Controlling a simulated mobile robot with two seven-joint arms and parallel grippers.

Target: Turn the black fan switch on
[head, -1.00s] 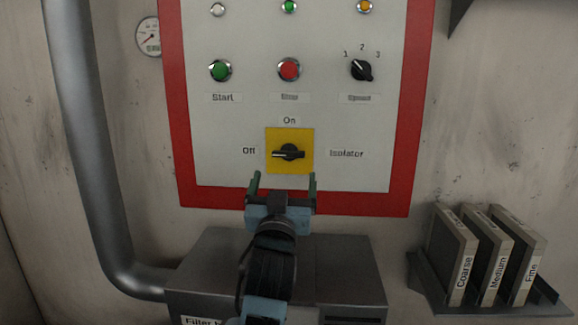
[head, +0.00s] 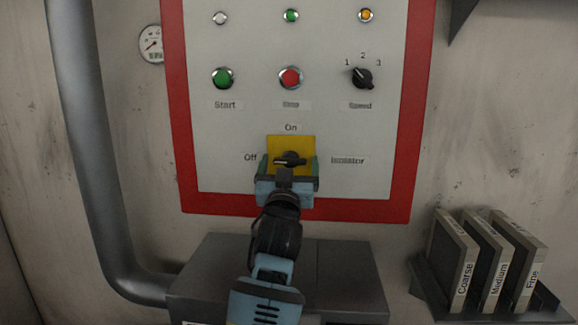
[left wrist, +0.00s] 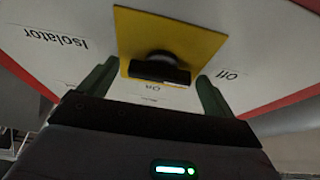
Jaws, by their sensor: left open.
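The black switch (head: 290,158) sits on a yellow plate (head: 291,143) low on the panel, labelled On above, Off at left and Isolator at right. Its handle lies about level, toward Off. My left gripper (head: 289,168) is open in front of the plate, with one finger on each side of the switch. In the left wrist view the black switch (left wrist: 160,68) shows between the spread fingers of the left gripper (left wrist: 154,85), with a gap on both sides. The gripper hides the plate's lower part. My right gripper is not in view.
The red-framed panel (head: 240,185) also carries a green Start button (head: 223,77), a red Stop button (head: 290,77), a black Speed knob (head: 362,78) and small lamps above. A grey box (head: 340,265) stands below, a pipe (head: 90,150) at left, a shelf with labelled panels (head: 480,260) at right.

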